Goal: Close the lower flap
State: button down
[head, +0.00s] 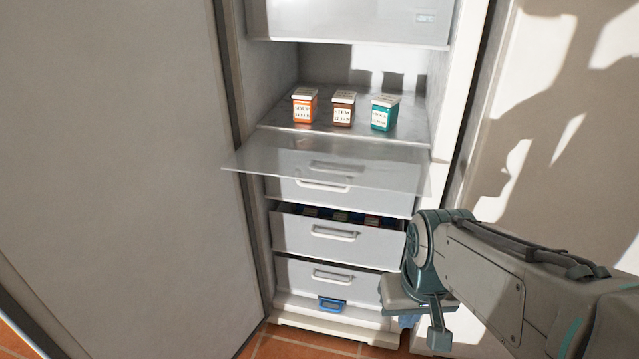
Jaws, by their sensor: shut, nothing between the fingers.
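The lower flap (300,168) is a clear pane that sticks out almost level from the front of a tall white freezer. It hangs open below the compartment with three jars, and the drawer front shows through it. The upper flap (350,22) at the top of the picture is upright and covers its compartment. My gripper (437,335) is at the lower right, below and to the right of the flap's right end, apart from it. It is shut and empty, partly hidden by my own wrist.
An orange jar (304,108), a brown jar (343,110) and a teal jar (384,115) stand on the shelf behind the flap. Below, the middle drawer (330,236) is slightly out, with items inside. The open door (110,150) fills the left; a wall bounds the right.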

aim_at(298, 177)
jog(key=k, duration=0.3)
jog(key=z, duration=0.85)
jog(key=i, duration=0.6)
jog(key=u, duration=0.5)
